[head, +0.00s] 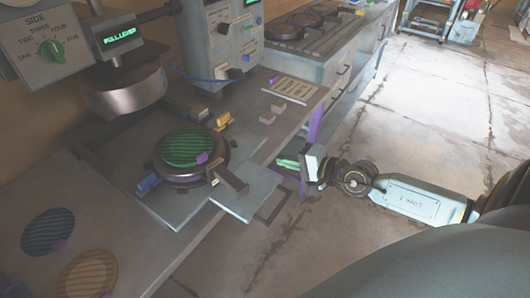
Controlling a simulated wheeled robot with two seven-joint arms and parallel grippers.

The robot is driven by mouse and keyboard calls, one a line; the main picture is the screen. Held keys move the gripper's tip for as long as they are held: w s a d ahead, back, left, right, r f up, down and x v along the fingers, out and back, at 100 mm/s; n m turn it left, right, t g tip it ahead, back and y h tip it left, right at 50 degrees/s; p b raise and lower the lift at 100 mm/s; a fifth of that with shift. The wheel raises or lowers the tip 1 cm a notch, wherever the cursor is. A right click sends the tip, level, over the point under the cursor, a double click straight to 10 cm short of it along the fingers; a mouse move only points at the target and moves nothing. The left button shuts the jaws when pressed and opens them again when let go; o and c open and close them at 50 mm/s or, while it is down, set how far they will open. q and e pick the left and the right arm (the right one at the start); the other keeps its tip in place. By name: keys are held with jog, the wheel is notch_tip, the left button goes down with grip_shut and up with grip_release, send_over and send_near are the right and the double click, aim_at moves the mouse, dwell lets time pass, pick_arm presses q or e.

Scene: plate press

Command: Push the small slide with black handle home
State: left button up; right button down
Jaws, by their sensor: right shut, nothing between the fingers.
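A small pale grey slide (247,193) sticks out past the counter's front edge. A dark handle (271,207) shows at its outer end. To its left, a larger grey slide plate (180,213) carries a round dark holder with a green ribbed disc (187,148). My right gripper (288,163) is shut and empty, in front of the counter edge, beyond the small slide and to the right of it. It looks apart from the handle, though the exact gap is hard to judge. My left gripper is out of view.
A press head (125,90) hangs over the counter at the left. A blue block (148,184) and several small coloured blocks lie around the holder. A control box (222,40) and a stove (305,30) stand behind. Open floor lies at the right.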

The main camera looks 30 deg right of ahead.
aim_at(255, 150)
jog(key=shift+r+x, duration=0.2)
jog(key=shift+x, duration=0.95)
jog(key=shift+r+x, duration=0.15)
jog(key=shift+x, duration=0.95)
jog(key=shift+r+x, duration=0.2)
jog(key=shift+x, duration=0.95)
jog(key=shift+w+a, duration=0.15)
jog(key=shift+w, duration=0.1)
